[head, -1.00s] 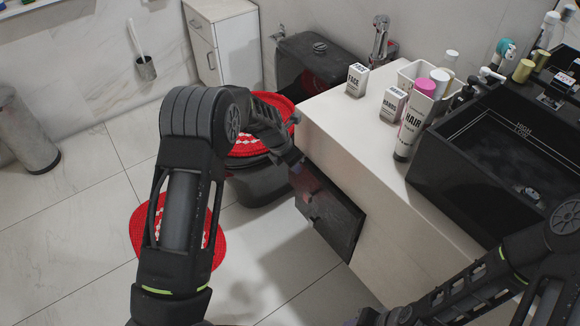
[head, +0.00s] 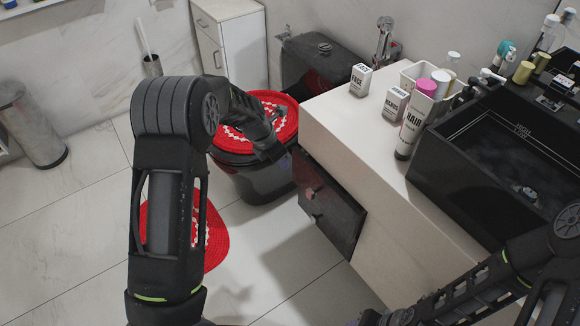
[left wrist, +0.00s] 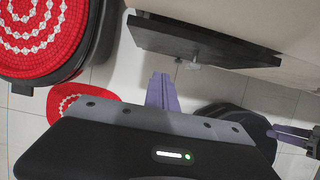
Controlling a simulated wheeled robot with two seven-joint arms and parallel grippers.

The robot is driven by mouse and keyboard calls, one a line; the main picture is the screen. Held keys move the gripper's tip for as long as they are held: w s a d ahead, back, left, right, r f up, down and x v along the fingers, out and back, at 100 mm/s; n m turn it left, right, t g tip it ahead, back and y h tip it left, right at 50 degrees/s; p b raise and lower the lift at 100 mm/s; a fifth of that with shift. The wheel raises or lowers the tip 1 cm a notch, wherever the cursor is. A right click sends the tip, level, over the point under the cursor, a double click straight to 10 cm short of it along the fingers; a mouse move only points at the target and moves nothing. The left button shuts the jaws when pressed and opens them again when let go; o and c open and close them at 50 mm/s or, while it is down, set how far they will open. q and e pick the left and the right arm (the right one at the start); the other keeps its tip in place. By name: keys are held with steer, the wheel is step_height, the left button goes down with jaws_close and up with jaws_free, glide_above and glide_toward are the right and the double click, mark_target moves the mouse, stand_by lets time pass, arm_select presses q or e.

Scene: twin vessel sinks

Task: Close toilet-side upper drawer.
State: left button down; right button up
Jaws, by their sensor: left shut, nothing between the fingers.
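The dark drawer fronts (head: 340,208) are set in the counter's side that faces the toilet, with small knobs on them. How far the upper drawer front (head: 328,180) stands out is hard to tell. A dark front panel (left wrist: 195,42) with a pale knob also shows in the left wrist view. My left gripper (head: 280,149) is beside the toilet, left of the drawers and apart from them. Its lavender fingers (left wrist: 162,92) are shut and empty. My right gripper's fingers (left wrist: 293,137) show at the right of the left wrist view; their opening is unclear.
The toilet (head: 255,180) with a red-and-white lid cover stands close left of the drawers. A red mat (head: 214,240) lies on the floor. The white counter (head: 345,125) carries bottles and a black sink (head: 500,140). The floor in front of the drawers is clear.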

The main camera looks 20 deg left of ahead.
arm_select(q)
steer(key=v, duration=0.5)
steer(key=c, duration=2.1)
jaws_free()
steer(key=shift+c, duration=0.2)
